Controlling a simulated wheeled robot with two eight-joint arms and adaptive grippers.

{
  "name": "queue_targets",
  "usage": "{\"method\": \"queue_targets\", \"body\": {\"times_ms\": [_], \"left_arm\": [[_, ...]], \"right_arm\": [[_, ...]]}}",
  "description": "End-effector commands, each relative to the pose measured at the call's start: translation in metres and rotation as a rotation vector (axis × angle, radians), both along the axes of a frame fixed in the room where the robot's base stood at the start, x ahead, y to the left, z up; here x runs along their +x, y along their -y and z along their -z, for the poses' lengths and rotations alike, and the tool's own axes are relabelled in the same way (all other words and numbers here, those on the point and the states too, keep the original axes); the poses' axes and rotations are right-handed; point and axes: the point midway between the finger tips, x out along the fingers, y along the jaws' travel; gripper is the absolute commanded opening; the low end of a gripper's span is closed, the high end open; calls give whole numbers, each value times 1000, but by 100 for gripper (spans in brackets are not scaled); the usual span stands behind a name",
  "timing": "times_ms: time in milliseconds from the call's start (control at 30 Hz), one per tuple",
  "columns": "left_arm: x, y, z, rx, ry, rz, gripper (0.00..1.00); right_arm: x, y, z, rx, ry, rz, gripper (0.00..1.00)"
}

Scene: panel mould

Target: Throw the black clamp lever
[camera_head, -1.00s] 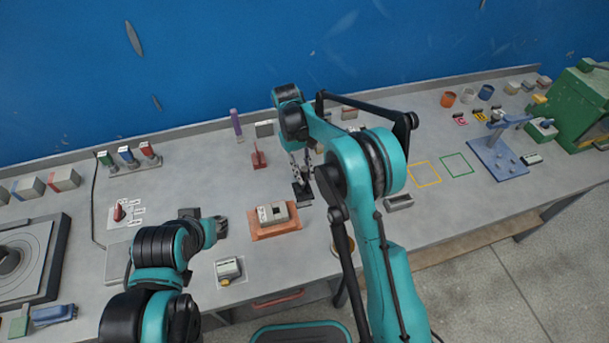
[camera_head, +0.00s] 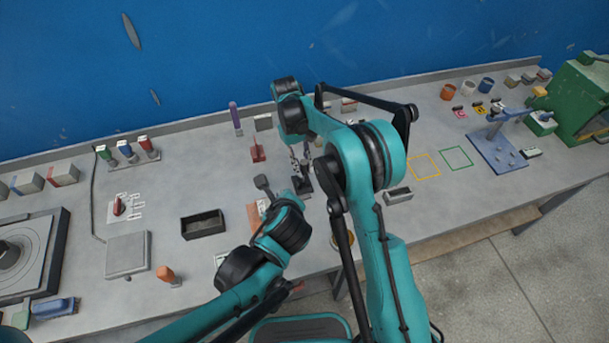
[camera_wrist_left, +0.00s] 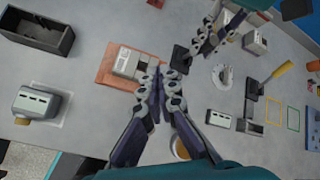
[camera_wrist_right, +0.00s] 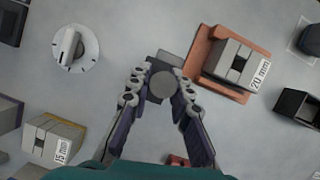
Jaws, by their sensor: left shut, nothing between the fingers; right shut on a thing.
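The black clamp (camera_head: 303,187) stands on the bench under my right gripper (camera_head: 301,170) in the head view. In the right wrist view my right gripper (camera_wrist_right: 160,78) is shut on the black clamp lever (camera_wrist_right: 163,86), whose round end shows between the fingertips. The dark clamp block (camera_wrist_right: 164,62) lies just beyond it. The left wrist view shows the clamp (camera_wrist_left: 180,58) beside the right fingers. My left gripper (camera_wrist_left: 158,76) is shut and empty above the edge of the orange plate with the grey mould block (camera_wrist_left: 130,63). In the head view the left arm covers its fingertips.
A white dial (camera_wrist_right: 70,45) and a 15 mm block (camera_wrist_right: 53,138) are near the right gripper. A dark open tray (camera_head: 203,223) and a grey plate (camera_head: 127,255) lie to the left. A yellow-handled clamp (camera_wrist_left: 254,100) stands right of the mould in the left wrist view.

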Motion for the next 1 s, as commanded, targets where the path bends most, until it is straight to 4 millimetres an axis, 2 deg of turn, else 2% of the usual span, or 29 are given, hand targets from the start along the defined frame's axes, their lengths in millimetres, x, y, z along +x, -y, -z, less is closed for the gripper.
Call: {"method": "queue_targets", "body": {"times_ms": [33,100,300,467,567,1000], "left_arm": [[-1,19,4,103,16,118,0],[-2,36,8,240,39,257,0],[-8,67,15,492,88,497,0],[-5,73,19,551,98,548,0],[3,72,25,553,97,546,0],[66,70,73,549,96,544,0]], "right_arm": [[1,0,1,1,2,-1,0],[1,0,1,1,3,-1,0],[1,0,1,1,3,-1,0],[1,0,1,1,3,0,0],[1,0,0,1,3,0,0],[1,0,0,1,3,0,0]]}}
